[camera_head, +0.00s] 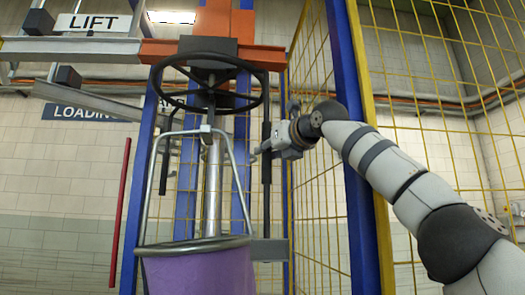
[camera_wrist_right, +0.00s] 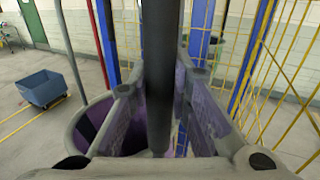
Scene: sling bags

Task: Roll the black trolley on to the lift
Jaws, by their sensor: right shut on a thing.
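No black trolley can be made out in either view. My right gripper (camera_head: 262,153) reaches in from the right and is shut on a dark vertical bar (camera_head: 266,172) to the right of the handwheel. In the right wrist view the bar (camera_wrist_right: 158,60) runs upright between the fingers of my right gripper (camera_wrist_right: 155,88). What the bar belongs to is unclear. My left gripper is not in view.
A black handwheel (camera_head: 208,82) sits on a metal column above a purple bag (camera_head: 200,272) with a grey rim. A yellow mesh fence (camera_head: 425,100) is at right. A blue bin (camera_wrist_right: 45,88) stands on open floor at left in the wrist view.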

